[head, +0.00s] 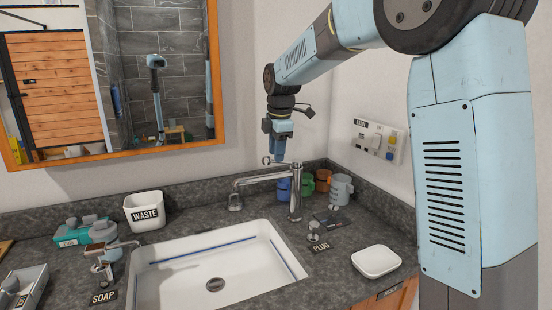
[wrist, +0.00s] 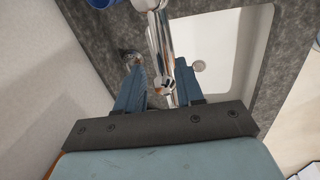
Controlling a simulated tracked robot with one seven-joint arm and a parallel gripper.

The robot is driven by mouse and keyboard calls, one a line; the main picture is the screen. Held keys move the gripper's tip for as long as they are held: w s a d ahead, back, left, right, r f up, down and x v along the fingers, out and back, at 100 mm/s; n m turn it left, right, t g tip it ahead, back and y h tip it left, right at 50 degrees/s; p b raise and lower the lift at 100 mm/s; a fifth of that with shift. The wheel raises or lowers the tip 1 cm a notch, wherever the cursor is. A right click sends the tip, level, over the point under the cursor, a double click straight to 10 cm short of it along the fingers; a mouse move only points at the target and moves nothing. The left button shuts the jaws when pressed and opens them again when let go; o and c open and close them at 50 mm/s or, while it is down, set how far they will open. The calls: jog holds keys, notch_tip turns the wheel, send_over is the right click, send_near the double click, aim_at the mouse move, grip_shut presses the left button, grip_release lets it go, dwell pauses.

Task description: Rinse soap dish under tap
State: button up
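A white, shallow soap dish (head: 376,261) lies on the grey counter at the right of the sink, near the front edge. It looks empty. The chrome tap (head: 295,200) stands behind the sink (head: 277,232), its spout reaching left over the basin. No water shows. My gripper (head: 281,158) points down just above the top of the tap. In the wrist view my gripper (wrist: 160,82) has its two blue fingers apart, with the tap (wrist: 158,35) showing between them. I cannot tell whether a finger touches the tap.
A WASTE cup (head: 145,212) and a SOAP pump (head: 105,262) are left of the sink. Coloured mugs (head: 308,186) stand close behind the tap. A PLUG knob (head: 314,232) rises between tap and dish. A switch panel (head: 378,142) is on the right wall.

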jog(key=shift+w+a+f, duration=0.1)
jog(key=shift+w+f, duration=0.05)
jog(key=shift+f, duration=0.55)
jog(key=shift+w+f, duration=0.1)
jog(key=shift+f, duration=0.55)
grip_shut()
dwell(0.5)
